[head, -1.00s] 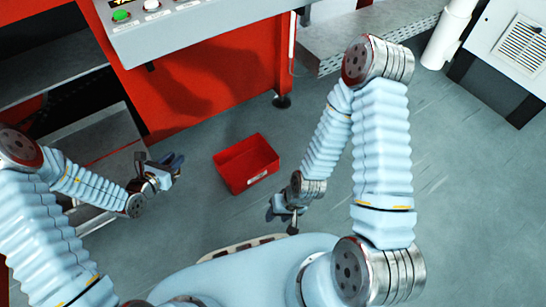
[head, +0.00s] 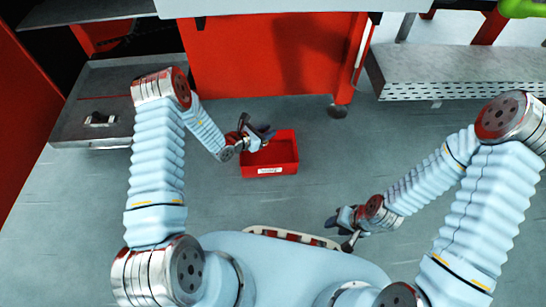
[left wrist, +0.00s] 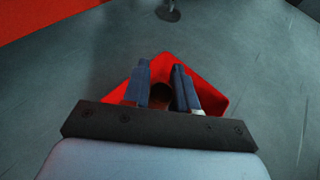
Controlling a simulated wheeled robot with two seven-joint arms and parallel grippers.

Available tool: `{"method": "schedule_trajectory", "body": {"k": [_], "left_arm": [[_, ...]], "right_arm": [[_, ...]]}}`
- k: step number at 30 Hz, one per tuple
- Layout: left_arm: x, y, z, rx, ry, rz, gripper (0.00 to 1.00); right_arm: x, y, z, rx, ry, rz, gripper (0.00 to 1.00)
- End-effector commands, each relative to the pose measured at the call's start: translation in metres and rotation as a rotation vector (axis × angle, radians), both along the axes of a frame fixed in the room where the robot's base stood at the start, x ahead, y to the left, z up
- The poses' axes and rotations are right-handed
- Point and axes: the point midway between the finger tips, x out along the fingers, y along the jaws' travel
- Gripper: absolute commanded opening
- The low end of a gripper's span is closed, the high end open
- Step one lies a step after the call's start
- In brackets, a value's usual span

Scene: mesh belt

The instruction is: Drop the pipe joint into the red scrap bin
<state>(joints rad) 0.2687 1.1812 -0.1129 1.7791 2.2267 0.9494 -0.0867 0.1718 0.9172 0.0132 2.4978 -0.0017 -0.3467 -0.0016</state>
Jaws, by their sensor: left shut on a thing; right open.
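The red scrap bin (head: 288,166) stands on the floor in front of the red machine, with a white label on its front; it also shows in the left wrist view (left wrist: 212,88). My left gripper (head: 262,135) is over the bin's back left part. In the left wrist view, its blue fingers (left wrist: 162,82) are shut on a dark, rounded thing, the pipe joint (left wrist: 161,93), with the bin behind them. The pipe joint is mostly hidden and cannot be made out in the head view. My right gripper (head: 341,222) is open and empty, low at the right, away from the bin.
The red machine cabinet (head: 235,65) stands behind the bin, with a foot (head: 338,111) on the floor. A grey metal platform (head: 85,95) is at the left, and a perforated step (head: 450,75) at the right. The floor around the bin is clear.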

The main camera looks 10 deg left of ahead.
Motion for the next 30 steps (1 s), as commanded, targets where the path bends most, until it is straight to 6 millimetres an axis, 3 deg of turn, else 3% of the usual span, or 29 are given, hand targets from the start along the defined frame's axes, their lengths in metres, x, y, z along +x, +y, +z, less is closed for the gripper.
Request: {"method": "schedule_trajectory", "body": {"k": [1,7,17,18,23,24,30], "left_arm": [[0.0,0.0,-0.012,-0.001,-0.001,0.0,0.0],[0.0,-0.001,-0.036,-0.001,-0.001,-0.001,0.0],[0.0,-0.001,-0.04,0.0,-0.001,-0.001,0.0],[0.0,-0.001,-0.04,0.0,-0.001,-0.001,0.28],[0.0,-0.001,-0.04,0.0,-0.001,-0.001,0.53],[0.0,0.0,-0.04,0.0,-0.001,-0.001,0.57],[0.0,0.0,-0.041,0.0,0.001,-0.001,0.57]], "right_arm": [[0.0,0.0,-0.01,0.0,-0.001,-0.001,0.43],[0.001,-0.001,-0.027,-0.002,-0.005,-0.004,0.43],[0.002,-0.001,-0.029,-0.002,-0.007,-0.005,0.43],[0.002,-0.001,-0.029,-0.002,-0.007,-0.005,0.43],[0.002,-0.001,-0.029,-0.002,-0.007,-0.005,0.43],[0.002,-0.001,-0.029,-0.002,-0.007,-0.005,0.43],[0.001,-0.001,-0.029,-0.002,-0.007,-0.005,0.43]]}}
